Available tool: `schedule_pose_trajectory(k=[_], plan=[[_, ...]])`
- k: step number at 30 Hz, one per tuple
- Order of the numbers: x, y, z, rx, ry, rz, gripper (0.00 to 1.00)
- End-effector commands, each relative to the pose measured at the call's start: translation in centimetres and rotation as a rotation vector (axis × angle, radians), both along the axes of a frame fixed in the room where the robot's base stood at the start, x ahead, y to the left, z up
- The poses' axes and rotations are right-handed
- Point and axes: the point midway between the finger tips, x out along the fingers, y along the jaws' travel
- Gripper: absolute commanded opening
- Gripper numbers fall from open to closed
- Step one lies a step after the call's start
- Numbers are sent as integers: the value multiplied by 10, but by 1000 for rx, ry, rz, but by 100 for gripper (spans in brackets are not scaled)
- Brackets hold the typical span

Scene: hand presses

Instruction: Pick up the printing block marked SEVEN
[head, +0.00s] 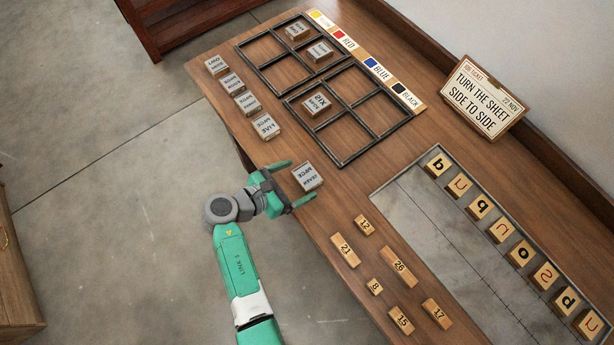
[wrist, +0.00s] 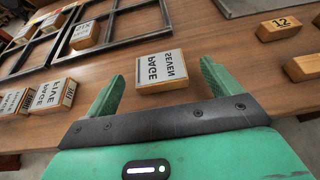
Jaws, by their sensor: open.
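The printing block marked SEVEN (head: 307,178) lies on the table near its front edge. In the wrist view its pale top face reads PAGE SEVEN in mirrored letters (wrist: 161,68), with wood on its near side. My gripper (head: 300,181) is open and empty, with its two green fingers spread. In the wrist view the fingertips (wrist: 161,74) are to the left and right of the block, with a gap on each side. I cannot tell their exact height relative to it.
Several similar blocks (head: 265,126) stand in a row along the front edge. A dark divided frame (head: 345,160) holds other blocks behind. Small numbered wooden pieces (head: 345,250) lie to the right, before a grey slab (head: 440,230) with letter blocks. A ticket sign (head: 483,97) stands at the back.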

Motion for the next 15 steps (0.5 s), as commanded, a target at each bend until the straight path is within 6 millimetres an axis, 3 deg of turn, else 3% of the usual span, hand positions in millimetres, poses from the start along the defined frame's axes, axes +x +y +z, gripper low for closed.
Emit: schedule_pose_trajectory(k=[1,6,13,15], plan=[[8,-7,-9,1,-1,-5,89],[19,-23,-14,2,-1,-2,89],[20,-24,-13,2,-1,-2,89],[20,-24,-13,2,-2,-1,77]])
